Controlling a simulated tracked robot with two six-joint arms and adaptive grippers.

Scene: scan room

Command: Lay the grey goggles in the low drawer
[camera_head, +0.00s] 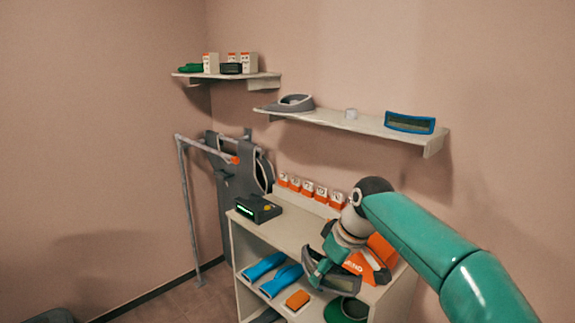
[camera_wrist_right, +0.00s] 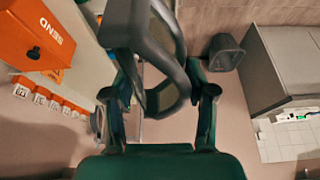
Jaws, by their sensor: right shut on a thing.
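The grey goggles (camera_head: 331,271) have a dark grey frame and a greenish lens. My right gripper (camera_head: 325,262) is shut on them and holds them in front of the open cabinet, near the level of its top. In the right wrist view the goggles (camera_wrist_right: 162,70) stand between the two fingers (camera_wrist_right: 162,95), with the frame curving up past them. No open low drawer is plain in either view; a grey cabinet (camera_wrist_right: 287,62) shows at the right of the wrist view, and I cannot tell whether it holds the drawer. My left gripper is not in view.
An orange SEND box (camera_head: 372,262) and a black device (camera_head: 258,209) stand on the open cabinet (camera_head: 290,228). A dark bin (camera_wrist_right: 225,52) stands on the floor.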

